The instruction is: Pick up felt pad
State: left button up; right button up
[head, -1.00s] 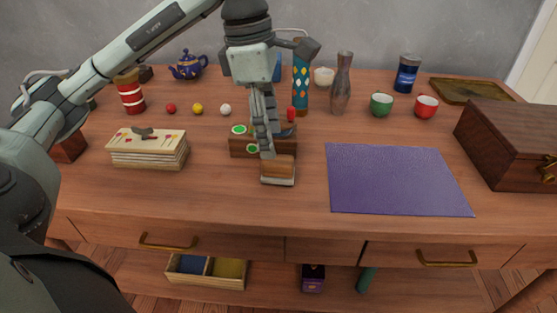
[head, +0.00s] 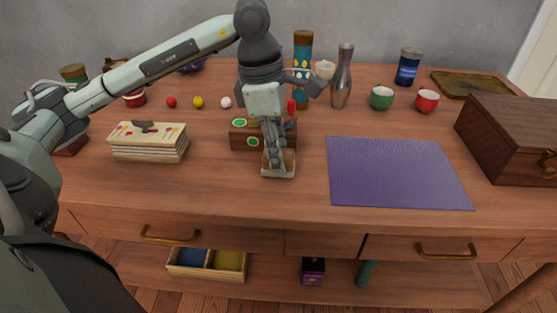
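A small brown block with a pale grey, felt-like lower layer (head: 289,173) sits on the table near the front, left of the purple mat; it looks like the felt pad. My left gripper (head: 273,168) points down over this block, with its fingers in front of part of it. The fingers are seen nearly edge-on, so their gap and any contact with the block are hidden. A flat purple mat (head: 396,172) lies to the right. My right gripper is not in view.
A wooden stand with green discs (head: 239,137) is just behind the block. A stack of cards (head: 148,149) lies left, a dark wooden box (head: 510,138) right. Cups, a steel shaker (head: 342,85) and small balls stand farther back. The table front is clear.

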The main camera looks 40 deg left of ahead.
pick_arm(q)
grip_shut()
jog(key=shift+r, duration=0.15)
